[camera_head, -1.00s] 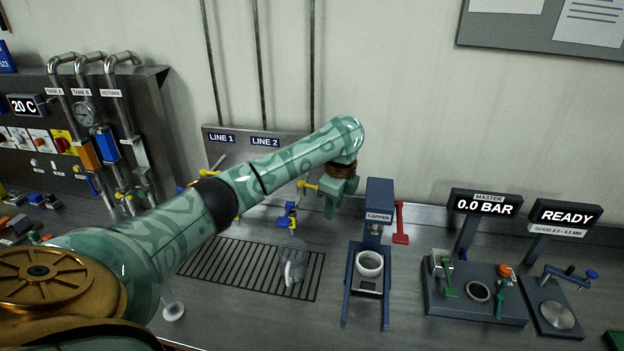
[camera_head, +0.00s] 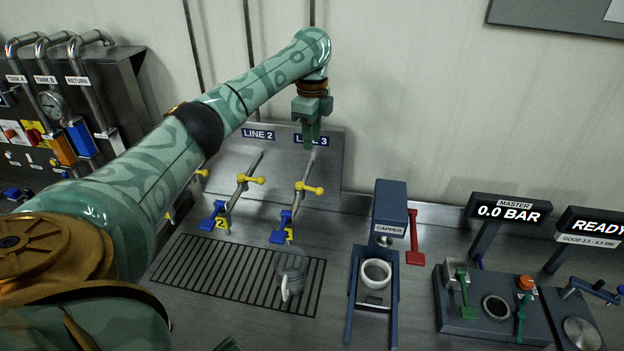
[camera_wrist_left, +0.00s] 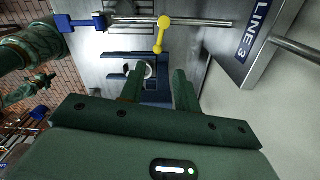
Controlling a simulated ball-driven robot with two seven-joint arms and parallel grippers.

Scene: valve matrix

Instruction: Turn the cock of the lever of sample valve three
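Sample valve three (camera_head: 295,205) is a slanted metal pipe below the LINE 3 label (camera_head: 318,141). It has a yellow lever (camera_head: 311,188) and a blue handle (camera_head: 280,228), with a yellow tag near its foot. In the left wrist view the yellow lever (camera_wrist_left: 162,34) stands beyond the fingertips and the blue handle (camera_wrist_left: 80,22) is at upper left. My left gripper (camera_head: 311,132) is above the valve, in front of the LINE 3 plate, apart from the lever. Its fingers (camera_wrist_left: 159,85) are spread with nothing between them. My right gripper cannot be made out clearly.
A similar valve (camera_head: 240,190) for line 2 stands to the left. A clear jug (camera_head: 291,270) stands on the drain grid (camera_head: 190,270) below. The blue capper (camera_head: 390,215) with a red lever (camera_head: 414,240) is to the right. My left arm covers the panel's left part.

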